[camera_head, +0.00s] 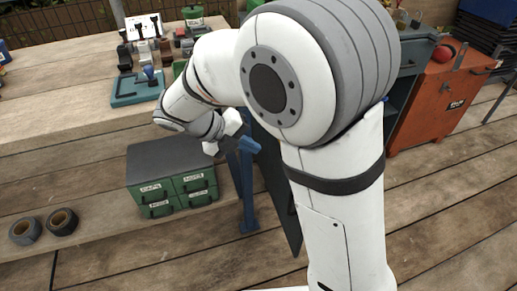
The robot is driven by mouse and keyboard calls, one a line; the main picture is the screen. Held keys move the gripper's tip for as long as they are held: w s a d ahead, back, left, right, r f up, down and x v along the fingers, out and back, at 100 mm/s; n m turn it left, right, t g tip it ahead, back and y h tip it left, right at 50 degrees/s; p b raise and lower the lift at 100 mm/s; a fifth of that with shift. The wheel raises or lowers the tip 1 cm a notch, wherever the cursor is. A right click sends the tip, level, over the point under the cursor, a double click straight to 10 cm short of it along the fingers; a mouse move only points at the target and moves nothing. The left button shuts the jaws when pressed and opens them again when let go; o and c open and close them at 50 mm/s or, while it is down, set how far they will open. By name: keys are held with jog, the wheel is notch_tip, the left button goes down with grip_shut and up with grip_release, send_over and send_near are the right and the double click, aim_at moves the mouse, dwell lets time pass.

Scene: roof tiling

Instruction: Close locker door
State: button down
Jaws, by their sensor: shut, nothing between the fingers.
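A dark grey upright panel (279,185), which looks like the locker door, stands open behind my arm. Part of it is hidden by my arm's white links. The locker body looks like the blue-grey cabinet (405,75) at the upper right, mostly covered by my arm. My gripper (240,144) is small in the picture, just left of the panel's upper part, and looks shut and empty. I cannot tell whether it touches the panel.
A blue metal stand (246,190) is close below my gripper. A green drawer box (172,190) and two tape rolls (44,226) sit on the wooden platform at left. An orange cabinet (436,100) stands at right. Plank floor is clear at lower right.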

jog(key=w+d+f+b, duration=0.2)
jog(key=d+f+b, duration=0.2)
jog(key=d, duration=0.5)
jog(key=shift+d+f+b, duration=0.3)
jog(key=shift+f+b, duration=0.1)
jog(key=shift+f, duration=0.25)
jog(key=shift+d, duration=0.1)
